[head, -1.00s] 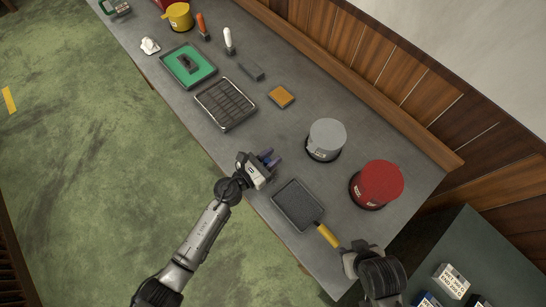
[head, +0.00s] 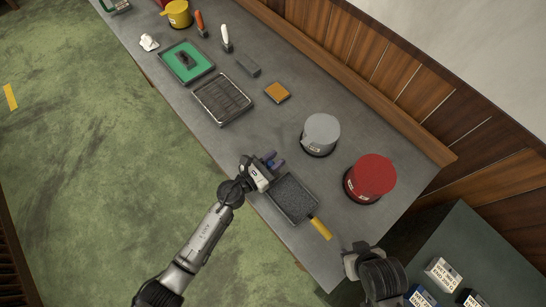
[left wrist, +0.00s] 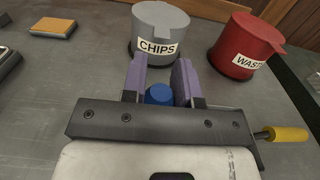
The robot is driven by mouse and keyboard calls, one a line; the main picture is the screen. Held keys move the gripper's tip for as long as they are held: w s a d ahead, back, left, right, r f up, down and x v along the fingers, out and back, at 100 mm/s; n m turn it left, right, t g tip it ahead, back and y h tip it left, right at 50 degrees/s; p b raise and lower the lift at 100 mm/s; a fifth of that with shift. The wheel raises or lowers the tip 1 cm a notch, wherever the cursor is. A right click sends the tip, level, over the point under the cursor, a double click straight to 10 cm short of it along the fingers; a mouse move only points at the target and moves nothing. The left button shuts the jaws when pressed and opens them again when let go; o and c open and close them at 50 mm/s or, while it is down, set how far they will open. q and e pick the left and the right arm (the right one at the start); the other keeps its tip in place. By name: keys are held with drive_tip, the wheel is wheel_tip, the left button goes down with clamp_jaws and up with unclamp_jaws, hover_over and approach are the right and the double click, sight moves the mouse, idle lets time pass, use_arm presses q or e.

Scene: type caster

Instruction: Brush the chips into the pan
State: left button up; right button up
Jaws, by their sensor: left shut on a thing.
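My left gripper (head: 272,161) is low over the front edge of the bench, just beyond the upper left corner of the pan. In the left wrist view, its purple fingers (left wrist: 161,80) are shut around a blue rounded thing (left wrist: 159,94), which looks like the end of the brush handle. The bristles are hidden. The dark pan (head: 292,198) lies flat on the bench, its yellow handle (head: 320,229) toward the lower right. Its inside looks speckled; I cannot make out separate chips. The handle also shows in the left wrist view (left wrist: 284,134). My right arm's end (head: 378,274) is at the lower right; its fingers are not clear.
A grey bin (head: 320,133) labelled CHIPS and a red bin (head: 371,176) labelled WASTE stand behind the pan. A rack tray (head: 222,98), a green tray (head: 170,73) and an orange pad (head: 277,92) lie farther left. A wooden wall (head: 400,78) closes the back.

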use_arm(q)
drive_tip(key=shift+s+d, duration=0.25)
drive_tip(key=shift+s, duration=0.05)
wheel_tip(320, 180, up, 8)
drive_tip(key=p, duration=0.6)
drive_tip(key=shift+p, duration=0.4)
